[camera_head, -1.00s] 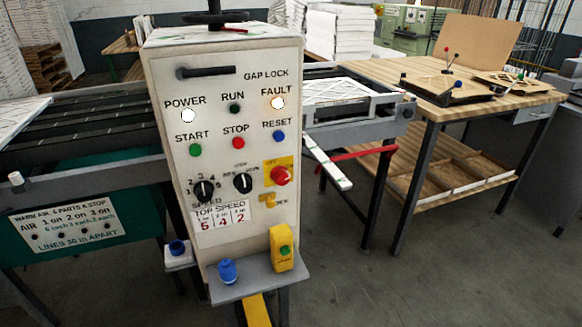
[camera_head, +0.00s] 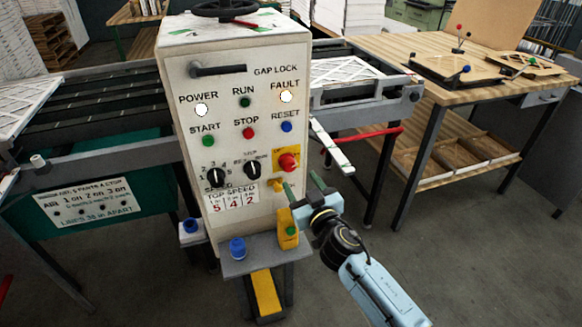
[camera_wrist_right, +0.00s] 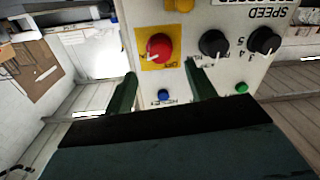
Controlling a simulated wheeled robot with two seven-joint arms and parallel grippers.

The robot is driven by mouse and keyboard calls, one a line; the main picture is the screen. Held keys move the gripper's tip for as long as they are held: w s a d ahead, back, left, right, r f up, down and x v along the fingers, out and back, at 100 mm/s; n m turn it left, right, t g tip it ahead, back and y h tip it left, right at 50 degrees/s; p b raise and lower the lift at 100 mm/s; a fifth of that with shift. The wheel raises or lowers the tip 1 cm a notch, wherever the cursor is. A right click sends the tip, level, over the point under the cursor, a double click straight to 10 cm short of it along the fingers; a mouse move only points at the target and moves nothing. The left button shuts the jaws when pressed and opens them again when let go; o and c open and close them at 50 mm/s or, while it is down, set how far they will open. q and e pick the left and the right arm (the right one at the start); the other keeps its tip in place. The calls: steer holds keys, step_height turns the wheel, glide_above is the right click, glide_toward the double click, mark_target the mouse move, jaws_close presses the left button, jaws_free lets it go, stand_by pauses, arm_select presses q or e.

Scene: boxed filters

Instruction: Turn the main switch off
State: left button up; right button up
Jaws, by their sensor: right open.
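The main switch appears to be the red rotary knob (camera_head: 288,162) on a yellow plate, at the right side of the white control panel (camera_head: 225,110). In the right wrist view the panel shows upside down, and the red knob (camera_wrist_right: 159,47) has a pale pointer mark. My right gripper (camera_head: 302,184) is open and empty, just below and right of the knob in the head view. In the right wrist view its two fingers (camera_wrist_right: 160,72) reach toward the knob, one on either side of its line, apart from it. My left gripper is not in view.
Black selector knobs (camera_head: 251,169) sit left of the switch, with START, STOP and RESET buttons (camera_head: 286,127) above. A small yellow padlock-like part (camera_head: 279,183) is just below it. A shelf holds a yellow box (camera_head: 287,229) and a blue knob (camera_head: 237,248). A wooden table (camera_head: 440,90) stands at right.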

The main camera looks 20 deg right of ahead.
mark_target(290, 167)
steer(key=w, duration=0.5)
steer(key=w+b, duration=0.1)
steer(key=w, duration=0.1)
steer(key=shift+w+a, duration=0.25)
steer(key=shift+a, duration=0.1)
steer(key=shift+s, duration=0.1)
steer(key=c, duration=0.9)
